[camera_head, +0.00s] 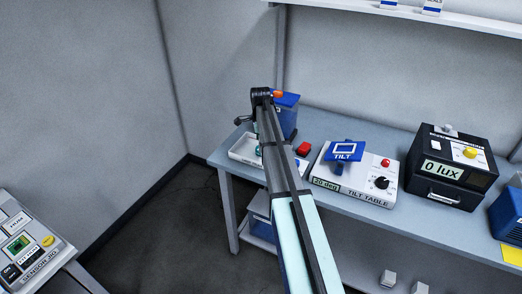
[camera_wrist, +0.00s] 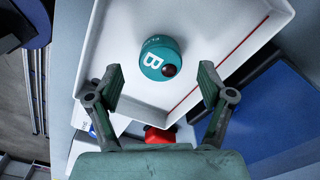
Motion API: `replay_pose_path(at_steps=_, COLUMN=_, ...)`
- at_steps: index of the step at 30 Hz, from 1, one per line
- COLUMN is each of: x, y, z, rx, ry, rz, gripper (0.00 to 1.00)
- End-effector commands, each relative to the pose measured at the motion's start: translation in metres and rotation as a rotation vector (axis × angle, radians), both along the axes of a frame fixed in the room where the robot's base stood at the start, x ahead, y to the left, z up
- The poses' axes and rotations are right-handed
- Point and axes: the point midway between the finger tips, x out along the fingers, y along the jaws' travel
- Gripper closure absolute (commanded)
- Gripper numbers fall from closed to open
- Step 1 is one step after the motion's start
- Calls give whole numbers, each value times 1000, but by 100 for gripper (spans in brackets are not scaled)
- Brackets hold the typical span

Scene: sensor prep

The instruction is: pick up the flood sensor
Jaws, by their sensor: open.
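A teal round puck marked B (camera_wrist: 163,58), which looks like the flood sensor, lies in a white tray (camera_wrist: 215,28). Its small lettering is hard to read, and a dark round spot shows on its lower right. My gripper (camera_wrist: 161,82) is open and empty above the tray, its two fingers spread to either side just below the puck in the wrist view. In the head view a bit of teal (camera_head: 258,151) shows in the tray (camera_head: 240,154) at the bench's left end; my arm hides much of that area.
A red block (camera_head: 303,148) lies right of the tray, and a blue bin (camera_head: 289,120) stands behind it. Further right are the tilt table (camera_head: 352,188) and a black lux box (camera_head: 447,168). A tray wall (camera_wrist: 160,113) runs beneath my fingers in the wrist view.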

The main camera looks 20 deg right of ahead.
Motion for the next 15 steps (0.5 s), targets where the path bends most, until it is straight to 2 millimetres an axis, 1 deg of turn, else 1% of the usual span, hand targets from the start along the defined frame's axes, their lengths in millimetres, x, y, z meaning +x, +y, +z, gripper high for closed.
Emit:
replay_pose_path(at_steps=7, x=-1, y=-2, z=-29, rx=1, ry=2, rz=0, gripper=20)
replay_pose_path(at_steps=11, x=0, y=-2, z=-36, rx=0, ry=0, rz=0, gripper=20)
replay_pose_path(at_steps=15, x=0, y=-2, z=-37, rx=0, ry=-1, rz=0, gripper=20)
